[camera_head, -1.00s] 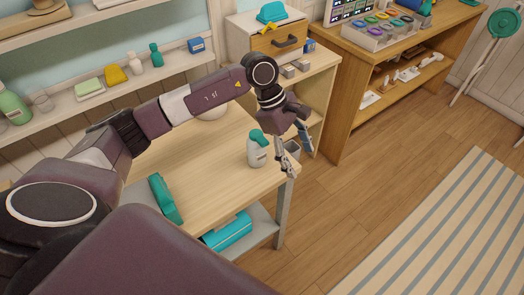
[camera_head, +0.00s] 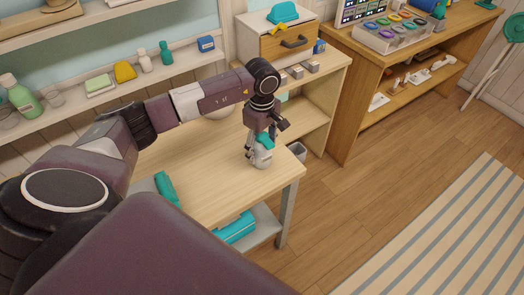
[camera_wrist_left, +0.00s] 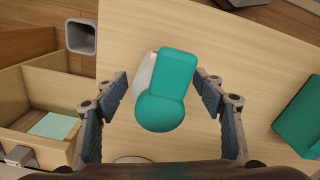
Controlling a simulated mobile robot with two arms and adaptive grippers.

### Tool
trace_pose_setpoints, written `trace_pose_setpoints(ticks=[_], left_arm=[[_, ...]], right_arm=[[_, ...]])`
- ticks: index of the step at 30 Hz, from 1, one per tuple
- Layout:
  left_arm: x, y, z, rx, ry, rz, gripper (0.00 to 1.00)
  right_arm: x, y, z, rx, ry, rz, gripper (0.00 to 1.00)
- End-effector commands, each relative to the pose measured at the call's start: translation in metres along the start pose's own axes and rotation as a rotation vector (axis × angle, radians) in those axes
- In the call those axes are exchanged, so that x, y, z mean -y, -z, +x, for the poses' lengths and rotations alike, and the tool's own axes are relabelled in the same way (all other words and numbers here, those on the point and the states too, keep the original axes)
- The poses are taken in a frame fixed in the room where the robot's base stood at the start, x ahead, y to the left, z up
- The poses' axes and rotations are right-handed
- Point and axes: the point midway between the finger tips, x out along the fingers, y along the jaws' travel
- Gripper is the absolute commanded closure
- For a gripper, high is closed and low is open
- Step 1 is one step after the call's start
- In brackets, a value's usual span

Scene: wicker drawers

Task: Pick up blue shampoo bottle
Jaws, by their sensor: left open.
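A bottle with a pale body (camera_head: 264,160) and a teal pump top (camera_wrist_left: 165,90) stands on the wooden table near its right end. In the left wrist view the teal top hides most of the body. My left gripper (camera_head: 261,149) points down over the bottle in the head view. In the left wrist view its two fingers stand open on either side of the bottle, with visible gaps between fingers and bottle. My right gripper is not in view.
A teal object (camera_head: 166,187) lies on the table (camera_head: 225,185), left of the bottle. A grey bin (camera_head: 297,151) stands beyond the table's edge. A small cabinet with an open-fronted shelf (camera_head: 310,85) is behind. The shelf on the wall holds several bottles and boxes.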

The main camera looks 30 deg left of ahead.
Motion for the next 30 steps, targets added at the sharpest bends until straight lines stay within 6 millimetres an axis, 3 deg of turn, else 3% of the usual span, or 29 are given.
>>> trace_pose_setpoints(ticks=[7,21,30], left_arm=[[-0.0005,-0.0003,0.0018,0.0,-0.002,0.0,0.38],[-0.0009,-0.0004,0.0008,0.001,-0.003,0.0,0.88],[-0.0011,-0.0003,-0.0018,0.001,-0.004,0.0,0.89]], right_arm=[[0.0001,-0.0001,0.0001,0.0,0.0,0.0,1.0],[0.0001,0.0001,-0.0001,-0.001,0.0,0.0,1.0],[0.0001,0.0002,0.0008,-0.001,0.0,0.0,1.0]])
